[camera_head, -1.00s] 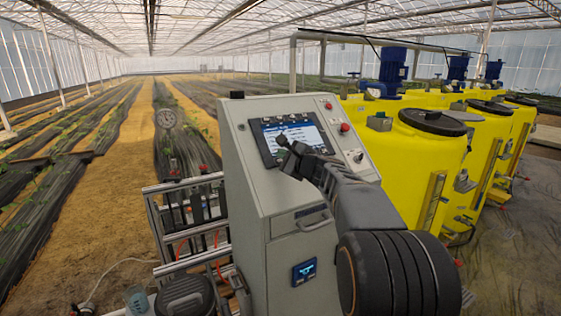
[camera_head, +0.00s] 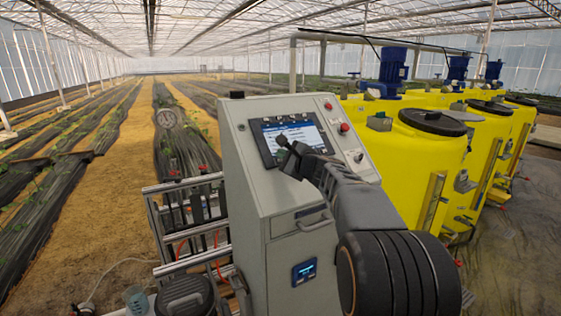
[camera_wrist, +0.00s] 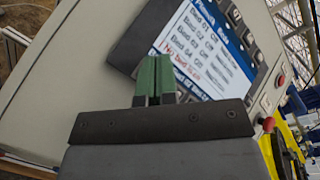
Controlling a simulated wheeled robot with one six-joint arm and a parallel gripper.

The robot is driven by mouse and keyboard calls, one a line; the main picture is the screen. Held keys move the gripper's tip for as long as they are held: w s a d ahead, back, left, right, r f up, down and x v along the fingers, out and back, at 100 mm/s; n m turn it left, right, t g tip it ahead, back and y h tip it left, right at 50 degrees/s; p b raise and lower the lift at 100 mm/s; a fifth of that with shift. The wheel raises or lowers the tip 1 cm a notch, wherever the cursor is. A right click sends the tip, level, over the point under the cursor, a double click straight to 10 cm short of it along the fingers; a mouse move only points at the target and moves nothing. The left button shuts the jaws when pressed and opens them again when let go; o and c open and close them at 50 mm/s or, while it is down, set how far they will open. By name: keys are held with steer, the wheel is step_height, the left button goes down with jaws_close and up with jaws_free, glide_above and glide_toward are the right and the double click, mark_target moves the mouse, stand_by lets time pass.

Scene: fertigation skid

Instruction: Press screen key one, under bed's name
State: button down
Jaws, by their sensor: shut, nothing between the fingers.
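The control panel's screen (camera_head: 300,136) is lit, with a blue header and a white list, on the sloped face of the grey cabinet. In the wrist view the screen (camera_wrist: 208,50) looks tilted; several bed rows read from Bed 01 down, with a red line starting "No bed" below them. Dark keys (camera_wrist: 259,56) run along the screen's right edge; their labels are too small to read. My gripper (camera_head: 281,142) is shut and empty in front of the screen's lower left part. Its green fingertips (camera_wrist: 155,62) overlap the screen's lower left edge; contact cannot be told.
A red button (camera_head: 344,127) and a selector knob (camera_head: 358,157) sit right of the screen on the grey cabinet (camera_head: 247,175). A drawer handle (camera_head: 315,222) sticks out below. Yellow tanks (camera_head: 405,155) stand to the right, and a metal frame (camera_head: 155,215) to the left.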

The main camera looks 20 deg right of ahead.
steer(key=shift+w+f, duration=0.15)
steer(key=shift+f, duration=0.05)
stand_by(0.4)
steer(key=shift+w+f+b, duration=0.15)
steer(key=shift+b, duration=0.35)
steer(key=shift+w+a+f+b, duration=0.1)
steer(key=shift+w+f+b, duration=0.15)
steer(key=shift+b, duration=0.05)
stand_by(0.5)
steer(key=shift+s+r, duration=0.1)
steer(key=shift+r, duration=0.05)
steer(key=shift+s+r, duration=0.45)
stand_by(0.5)
steer(key=s+r, duration=0.1)
steer(key=s+r+p, duration=0.1)
steer(key=s+r, duration=0.1)
steer(key=shift+s+d+r+p, duration=0.15)
steer(key=shift+d+r+p, duration=0.15)
steer(key=shift+r+p, duration=0.1)
stand_by(0.6)
